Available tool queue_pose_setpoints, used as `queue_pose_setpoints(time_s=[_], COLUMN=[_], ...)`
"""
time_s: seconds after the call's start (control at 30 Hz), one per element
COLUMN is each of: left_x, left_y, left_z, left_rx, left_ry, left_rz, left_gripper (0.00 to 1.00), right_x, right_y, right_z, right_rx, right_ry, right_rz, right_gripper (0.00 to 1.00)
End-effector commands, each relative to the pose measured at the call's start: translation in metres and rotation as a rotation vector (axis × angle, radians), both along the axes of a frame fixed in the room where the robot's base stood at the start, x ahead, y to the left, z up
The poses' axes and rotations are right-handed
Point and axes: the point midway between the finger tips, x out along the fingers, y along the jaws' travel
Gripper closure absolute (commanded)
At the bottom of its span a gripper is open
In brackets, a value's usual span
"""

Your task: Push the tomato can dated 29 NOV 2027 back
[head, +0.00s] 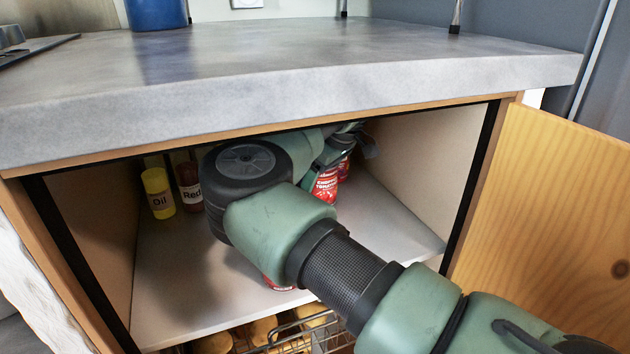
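A red tomato can (325,187) stands on the cabinet shelf, its upper part hidden by my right arm. Another red can (344,168) shows just behind it to the right. A third red item, probably a can (278,285), shows only as a sliver under my arm near the shelf's front. No date is readable on any of them. My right arm reaches into the cabinet from the lower right. My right gripper (352,146) is at the back by the red cans, mostly hidden by my own arm; contact and finger opening cannot be made out. My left gripper is not in view.
A yellow oil bottle (158,193) and a dark red bottle (189,187) stand at the shelf's left. The grey countertop (300,85) lies close above my arm. The wooden door (560,220) is open at right. The shelf's left front (185,290) is clear.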

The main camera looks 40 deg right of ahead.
Motion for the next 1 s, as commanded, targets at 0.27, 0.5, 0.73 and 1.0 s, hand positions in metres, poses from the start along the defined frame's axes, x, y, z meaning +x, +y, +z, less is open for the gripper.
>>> queue_pose_setpoints(time_s=[0.27,0.5,0.73,1.0], left_x=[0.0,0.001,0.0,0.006], left_y=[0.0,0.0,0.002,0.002], left_z=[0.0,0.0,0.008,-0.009], left_rx=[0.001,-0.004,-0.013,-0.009], left_ry=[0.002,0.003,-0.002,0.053], left_rz=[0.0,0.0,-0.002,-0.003], left_gripper=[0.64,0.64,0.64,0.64], right_x=[0.0,0.0,-0.002,-0.039], right_y=[0.0,0.0,-0.001,-0.012], right_z=[0.0,0.0,0.01,0.026], right_rx=[-0.001,0.0,-0.001,0.001], right_ry=[0.0,0.0,-0.001,-0.001], right_rz=[0.0,0.0,0.0,-0.008], right_gripper=[0.13,0.07,0.07,0.07])
